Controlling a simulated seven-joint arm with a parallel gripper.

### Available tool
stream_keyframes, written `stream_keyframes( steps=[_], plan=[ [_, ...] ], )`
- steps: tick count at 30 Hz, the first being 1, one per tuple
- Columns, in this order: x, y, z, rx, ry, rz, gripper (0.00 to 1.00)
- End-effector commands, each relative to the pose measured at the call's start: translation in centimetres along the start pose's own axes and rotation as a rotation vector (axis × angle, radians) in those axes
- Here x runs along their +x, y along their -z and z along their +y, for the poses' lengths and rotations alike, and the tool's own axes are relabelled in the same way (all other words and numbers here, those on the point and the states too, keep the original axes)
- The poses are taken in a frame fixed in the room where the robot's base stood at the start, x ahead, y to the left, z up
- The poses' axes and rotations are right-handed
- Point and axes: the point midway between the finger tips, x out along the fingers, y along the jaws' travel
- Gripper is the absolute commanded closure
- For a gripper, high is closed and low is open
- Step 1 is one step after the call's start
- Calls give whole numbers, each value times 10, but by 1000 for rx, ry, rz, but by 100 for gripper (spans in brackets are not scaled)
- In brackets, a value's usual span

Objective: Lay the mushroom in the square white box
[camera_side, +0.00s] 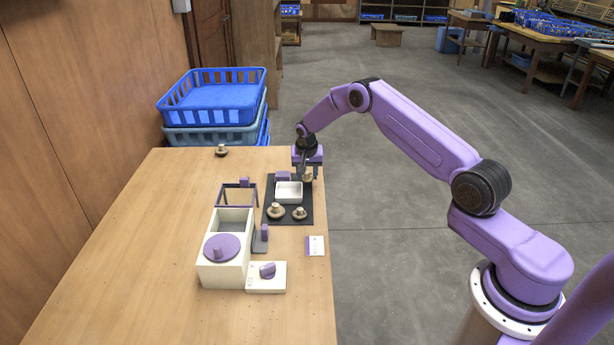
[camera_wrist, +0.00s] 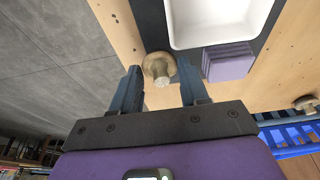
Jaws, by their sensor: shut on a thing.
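My gripper (camera_side: 307,177) is shut on a pale brown mushroom (camera_wrist: 159,68), whose stem points toward the wrist camera between the two blue-grey fingertips (camera_wrist: 159,77). The gripper is over the right far part of the dark mat, to the right of the square white box (camera_side: 289,191). The box is empty and stands on the mat. In the wrist view the box (camera_wrist: 215,22) is at the top, above and right of the held mushroom and apart from it. How high the mushroom is above the mat is hard to tell.
Two other mushrooms (camera_side: 276,210) (camera_side: 300,213) stand on the dark mat (camera_side: 290,220) in front of the box. Purple trays (camera_wrist: 228,62) are stacked behind it. Another mushroom (camera_side: 221,151) is at the table's far edge. A white machine (camera_side: 222,265) and scale (camera_side: 266,278) stand nearer.

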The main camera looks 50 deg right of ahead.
Motion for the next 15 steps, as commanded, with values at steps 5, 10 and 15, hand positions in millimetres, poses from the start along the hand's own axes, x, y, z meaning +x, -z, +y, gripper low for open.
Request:
stream_keyframes(
  steps=[5,10,15],
  plan=[
    [12,-3,-1,1,2,3,70],
    [11,-3,-1,1,3,3,70],
    [14,-4,-1,0,2,2,70]
  ],
)
